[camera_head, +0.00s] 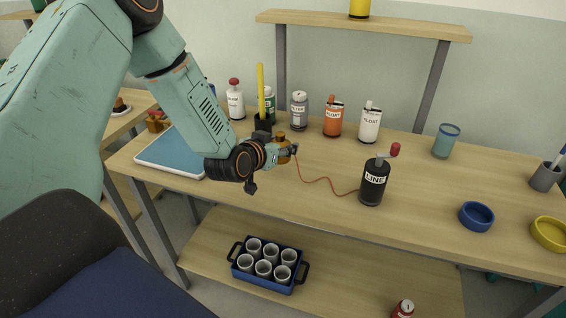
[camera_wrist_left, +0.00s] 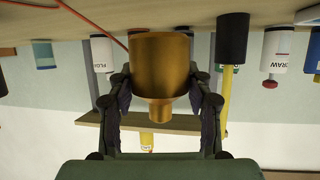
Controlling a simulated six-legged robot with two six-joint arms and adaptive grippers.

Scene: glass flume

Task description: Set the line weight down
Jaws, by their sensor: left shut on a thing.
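My left gripper (camera_head: 287,152) reaches over the left part of the table. It is shut on the brass line weight (camera_head: 282,141). In the left wrist view, which is upside down, the weight (camera_wrist_left: 160,65) sits between the two fingers, its wide end towards the tabletop. I cannot tell whether it touches the table. A thin red line (camera_head: 322,179) runs from the weight across the tabletop to the black LINE bottle (camera_head: 373,186), which stands upright with a red-ended crank on top. My right gripper is not in view.
A blue tray (camera_head: 170,153) lies left of the gripper. A black holder (camera_head: 263,123) with a yellow stick stands just behind it. A blue bowl (camera_head: 476,216) is at right. Tabletop between weight and LINE bottle is mostly clear.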

